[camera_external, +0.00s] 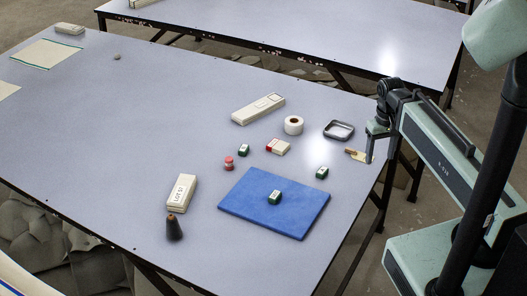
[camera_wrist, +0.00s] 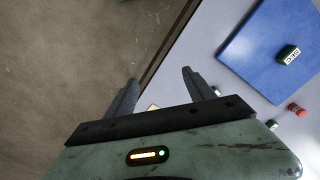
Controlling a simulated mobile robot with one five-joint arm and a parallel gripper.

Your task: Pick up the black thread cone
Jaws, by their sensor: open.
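The black thread cone (camera_external: 174,228) stands upright near the table's front edge, just below a white box marked LOT 17 (camera_external: 181,193). It has a brownish tip. My gripper (camera_external: 370,145) is at the right edge of the table, far to the right of the cone. In the wrist view my gripper (camera_wrist: 160,88) has its two fingers spread apart with nothing between them, over the floor and the table's edge. The cone does not show in the wrist view.
A blue mat (camera_external: 243,208) with a green box (camera_external: 275,197) on it lies between my gripper and the cone. A red spool (camera_external: 228,163), a tape roll (camera_external: 293,125), a metal tray (camera_external: 338,130) and small boxes stand behind it. The table's left half is mostly clear.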

